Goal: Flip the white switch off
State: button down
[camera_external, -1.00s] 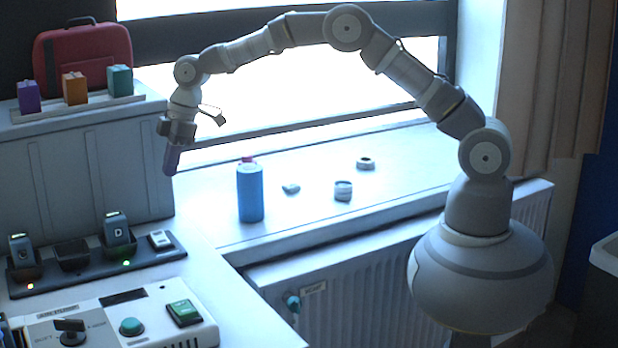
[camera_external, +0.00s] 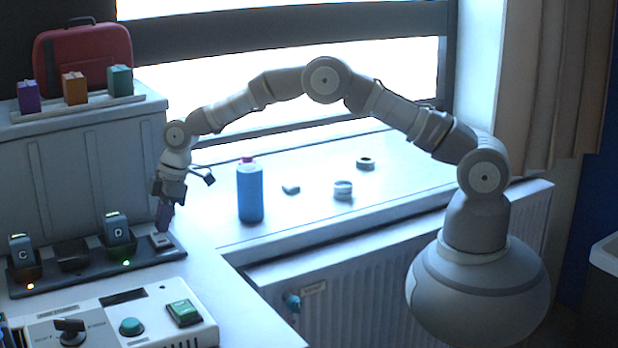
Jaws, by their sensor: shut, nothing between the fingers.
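The white switch (camera_external: 161,241) is a small pale rocker at the right end of the dark charging strip (camera_external: 145,258) on the counter. My gripper (camera_external: 163,228) is shut and empty, pointing down right at the switch. Its fingertips appear to be at or just above the switch's back part; I cannot tell whether they touch. The fingers hide part of the switch, and its on or off position is too small to tell.
Units marked C (camera_external: 21,250) and D (camera_external: 117,230) stand in the strip left of the switch. A control box (camera_external: 110,320) with a knob and buttons is in front. A blue bottle (camera_external: 250,192) stands on the sill to the right.

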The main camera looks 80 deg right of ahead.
dwell(0.3)
jog(key=shift+d+f, duration=0.15)
jog(key=shift+f, duration=0.2)
jog(key=shift+s, duration=0.1)
jog(key=shift+s+a+r, duration=0.15)
jog(key=shift+s+a, duration=0.25)
jog(key=shift+a, duration=0.2)
jog(key=shift+r, duration=0.1)
jog(key=shift+r+p, duration=0.4)
jog(key=shift+p, duration=0.1)
jog(key=p+v, duration=0.4)
jog(key=v, duration=0.9)
jog(key=shift+w+a, duration=0.25)
jog(key=shift+a, duration=0.05)
jog(key=shift+r, duration=0.1)
